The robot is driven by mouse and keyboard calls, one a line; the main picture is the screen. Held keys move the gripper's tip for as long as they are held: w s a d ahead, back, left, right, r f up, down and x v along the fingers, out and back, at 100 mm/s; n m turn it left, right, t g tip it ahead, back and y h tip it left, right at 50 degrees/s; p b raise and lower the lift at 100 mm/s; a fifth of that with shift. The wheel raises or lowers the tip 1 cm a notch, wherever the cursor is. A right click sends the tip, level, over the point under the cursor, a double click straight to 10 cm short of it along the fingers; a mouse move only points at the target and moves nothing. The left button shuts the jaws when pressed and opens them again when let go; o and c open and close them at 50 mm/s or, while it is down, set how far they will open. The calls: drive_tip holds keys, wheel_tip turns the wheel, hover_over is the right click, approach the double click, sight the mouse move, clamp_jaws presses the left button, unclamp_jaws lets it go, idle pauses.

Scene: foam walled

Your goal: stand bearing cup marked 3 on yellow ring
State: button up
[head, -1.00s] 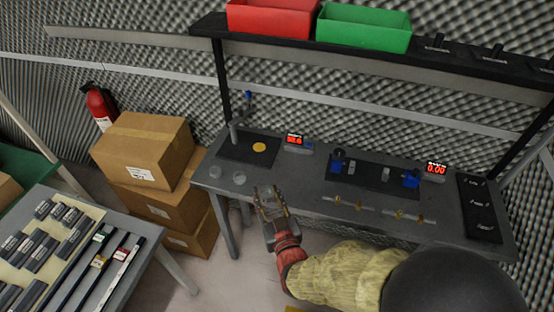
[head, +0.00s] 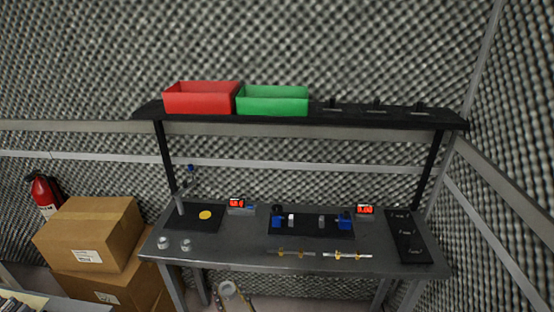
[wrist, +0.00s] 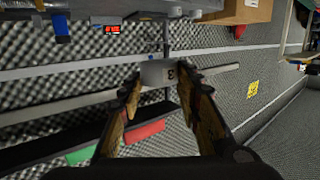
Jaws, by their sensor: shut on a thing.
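The bearing cup marked 3 (wrist: 157,73) is pale, with a dark 3 on its side. It sits between the fingertips of my gripper (wrist: 158,82), which is shut on it. In the head view the cup (head: 227,288) shows as a pale round shape at the bottom edge, below the bench's front edge. Most of my gripper is cut off there. The yellow ring (head: 205,215) looks like a flat yellow disc on a black mat (head: 180,222) at the bench's left end. Nothing stands on it. My gripper is apart from it, in front of the bench.
Two small pale cups (head: 162,242) (head: 186,245) stand at the front left of the bench (head: 225,252). A grey post (head: 180,205) rises beside the yellow ring, and a red-digit display (head: 237,203) stands to its right. A shelf (head: 350,116) with red and green bins overhangs the back.

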drive_tip(key=shift+w+a+r+y, duration=0.15)
drive_tip(key=shift+w+a+r, duration=0.2)
drive_tip(key=shift+r, duration=0.3)
drive_tip(key=shift+w+a+r+y, duration=0.1)
drive_tip(key=shift+a+r+y, duration=0.05)
drive_tip(key=shift+a+r, duration=0.4)
drive_tip(key=shift+w+d+r+n, duration=0.1)
drive_tip(key=shift+r+n, duration=0.15)
drive_tip(key=shift+n, duration=0.05)
drive_tip(key=w+d+f+m+h, duration=0.2)
drive_tip(key=d+f, duration=0.3)
drive_tip(key=d, duration=0.6)
drive_tip(key=w+d+f+m+t+h, duration=0.1)
drive_tip(key=w+d+f+m+h, duration=0.1)
drive_tip(key=d+f, duration=0.4)
drive_tip(key=w+d+f+m+t+h, duration=0.1)
drive_tip(key=d+f, duration=0.5)
drive_tip(key=d, duration=1)
drive_tip(key=w+m+h, duration=0.1)
drive_tip(key=w+h, duration=0.1)
drive_tip(key=h, duration=0.1)
drive_tip(key=shift+d, duration=0.15)
